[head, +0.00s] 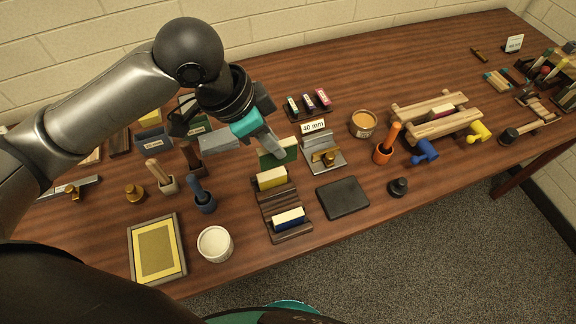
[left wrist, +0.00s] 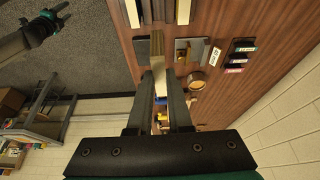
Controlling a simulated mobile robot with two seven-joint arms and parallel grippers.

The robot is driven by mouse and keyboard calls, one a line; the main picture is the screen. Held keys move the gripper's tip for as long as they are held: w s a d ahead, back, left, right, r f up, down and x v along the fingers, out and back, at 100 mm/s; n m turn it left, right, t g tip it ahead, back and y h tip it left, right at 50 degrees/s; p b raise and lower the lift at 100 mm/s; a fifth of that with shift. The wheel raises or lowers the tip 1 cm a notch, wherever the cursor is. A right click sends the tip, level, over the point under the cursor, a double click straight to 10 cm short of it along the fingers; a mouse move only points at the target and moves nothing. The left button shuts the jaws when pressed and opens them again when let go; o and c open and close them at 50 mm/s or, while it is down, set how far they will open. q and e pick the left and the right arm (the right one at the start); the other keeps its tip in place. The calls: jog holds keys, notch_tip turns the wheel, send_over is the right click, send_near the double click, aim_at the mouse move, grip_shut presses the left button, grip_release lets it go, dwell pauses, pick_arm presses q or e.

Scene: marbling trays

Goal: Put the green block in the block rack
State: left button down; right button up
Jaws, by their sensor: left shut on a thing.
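The green block (head: 288,156), with a pale strip along its top edge, is held upright in my left gripper (head: 274,145). It is just beyond the far end of the block rack (head: 284,201), and I cannot tell its exact height. The dark wooden rack holds a yellow block (head: 271,178) at its far end and a blue block (head: 289,217) at its near end, with bare slots between. In the left wrist view the held block (left wrist: 157,45) shows edge-on between the fingers. My right gripper (left wrist: 60,15) appears small there; its jaws are unclear.
A card marked 40 mm and a metal stand (head: 323,151) are right of the held block. A dark slab (head: 343,197) lies right of the rack. A white pot (head: 215,244) and a blue-handled tool (head: 203,198) are on its left. An orange-filled jar (head: 363,123) stands farther back.

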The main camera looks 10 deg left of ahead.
aim_at(274, 165)
pick_arm(q)
jog(key=shift+w+r, duration=0.25)
jog(key=shift+w, duration=0.05)
jog(key=f, duration=0.2)
jog(key=f+b, duration=0.1)
jog(key=f, duration=0.4)
jog(key=shift+s+f+b, duration=0.25)
jog(key=shift+s+b, duration=0.05)
jog(key=shift+b, duration=0.05)
jog(key=shift+w+f+b, duration=0.15)
jog(key=shift+f+b, duration=0.95)
jog(key=shift+f, duration=5)
pick_arm(e)
jog(key=shift+s+a+f, duration=0.1)
jog(key=shift+s+f, duration=0.15)
jog(key=shift+f, duration=0.35)
jog(key=shift+s+a+f, duration=0.1)
jog(key=shift+s+f, duration=0.15)
jog(key=shift+f, duration=0.4)
jog(key=shift+s+a+f, duration=0.1)
jog(key=shift+s+f, duration=0.15)
jog(key=shift+f, duration=0.35)
pick_arm(q)
jog(key=shift+f, duration=0.1)
pick_arm(e)
jog(key=shift+d, duration=0.1)
pick_arm(q)
jog(key=c, duration=0.8)
grip_release()
jog(key=shift+c, duration=0.2)
